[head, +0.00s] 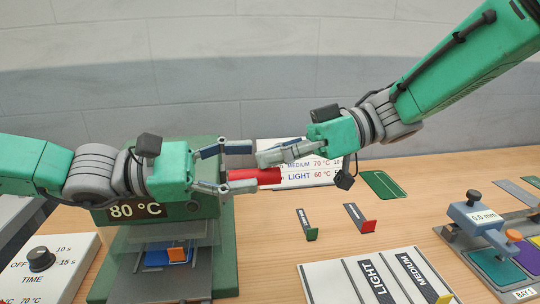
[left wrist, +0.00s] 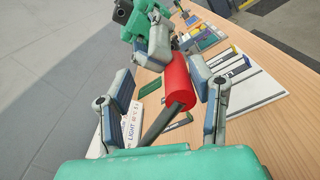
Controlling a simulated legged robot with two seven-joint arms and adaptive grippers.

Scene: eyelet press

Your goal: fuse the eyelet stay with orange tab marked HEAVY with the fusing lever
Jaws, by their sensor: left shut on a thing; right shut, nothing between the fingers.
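The green press (head: 224,262) shows 80 °C on its display (head: 135,210). A stay with an orange tab (head: 177,254) lies on a blue piece (head: 155,259) in the press opening; its marking is not readable. The fusing lever has a red handle (head: 262,176), and its dark shaft (left wrist: 161,124) shows in the left wrist view. My left gripper (head: 238,167) is shut on the red handle, which shows between its fingers in the left wrist view (left wrist: 177,79). My right gripper (head: 268,158) is shut and empty, just above the handle in the head view.
A TIME dial (head: 41,259) stands at the left. A temperature card (head: 300,178) stands behind the grippers. Stays with a green tab (head: 311,233) and a red tab (head: 368,226) lie mid-table. A LIGHT/MEDIUM board (head: 330,275) is in front; a gauge fixture (head: 480,214) stands at the right.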

